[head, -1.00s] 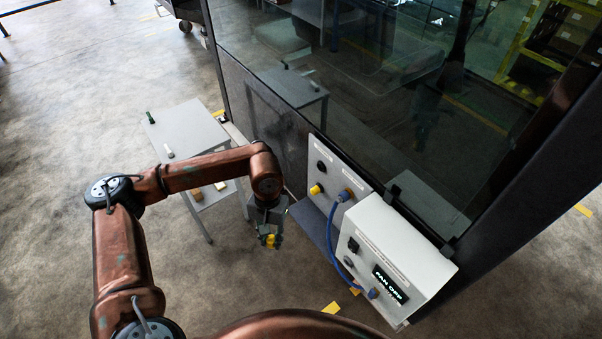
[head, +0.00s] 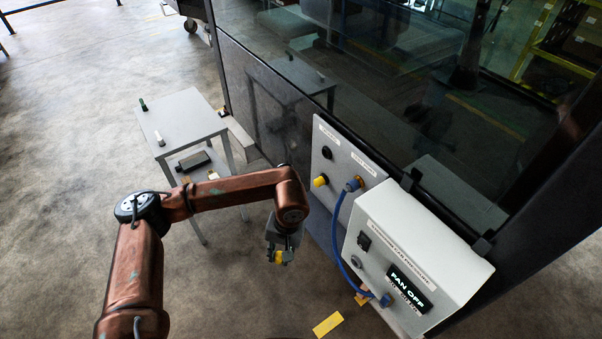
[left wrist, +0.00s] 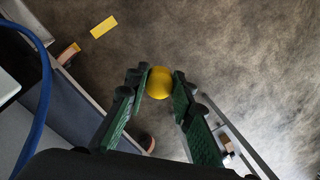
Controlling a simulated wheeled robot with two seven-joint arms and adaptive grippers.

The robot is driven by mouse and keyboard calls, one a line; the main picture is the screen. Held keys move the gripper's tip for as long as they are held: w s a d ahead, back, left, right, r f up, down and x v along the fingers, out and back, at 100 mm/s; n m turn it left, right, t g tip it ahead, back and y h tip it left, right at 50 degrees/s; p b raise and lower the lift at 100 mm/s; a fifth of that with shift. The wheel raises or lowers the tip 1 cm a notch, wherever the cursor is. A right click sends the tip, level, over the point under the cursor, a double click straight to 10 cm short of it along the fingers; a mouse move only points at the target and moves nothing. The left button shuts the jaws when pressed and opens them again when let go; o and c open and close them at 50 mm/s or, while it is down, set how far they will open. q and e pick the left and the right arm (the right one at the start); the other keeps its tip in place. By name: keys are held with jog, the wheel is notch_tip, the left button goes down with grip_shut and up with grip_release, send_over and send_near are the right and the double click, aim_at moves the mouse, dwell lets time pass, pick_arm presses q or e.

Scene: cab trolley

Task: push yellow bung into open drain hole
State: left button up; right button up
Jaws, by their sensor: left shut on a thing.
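My left gripper (head: 281,258) is shut on the yellow bung (head: 278,257) and holds it in the air, left of the grey panel and apart from it. In the left wrist view the rounded yellow bung (left wrist: 159,83) sits between the green fingertips (left wrist: 160,85). The upright panel (head: 339,158) carries a dark round fitting (head: 327,153) at its upper left, a second yellow round piece (head: 320,181) below it and a blue connector (head: 353,184) to the right. My right gripper is not in view.
A blue hose (head: 336,232) loops from the connector to a white box (head: 405,250) reading "FAN OFF". A grey trolley (head: 185,119) with small items stands to the left. The dark glass cab wall (head: 400,120) rises behind. Floor left of the panel is free.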

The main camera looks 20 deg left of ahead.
pick_arm(q)
jog(key=w+a+f+n+g+h, duration=0.1)
jog(key=w+a+n+g+h, duration=0.1)
jog(key=w+n, duration=0.7)
jog(key=w+a+f+n+g+h, duration=0.1)
jog(key=w+a+n+g+h, duration=0.1)
jog(key=w+n, duration=0.7)
jog(key=shift+w+f+n+g+h, duration=0.3)
jog(key=shift+n+g+h, duration=0.55)
jog(key=shift+n, duration=3.05)
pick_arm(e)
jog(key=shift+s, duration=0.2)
pick_arm(q)
jog(key=shift+n+h, duration=0.25)
jog(key=shift+n, duration=0.05)
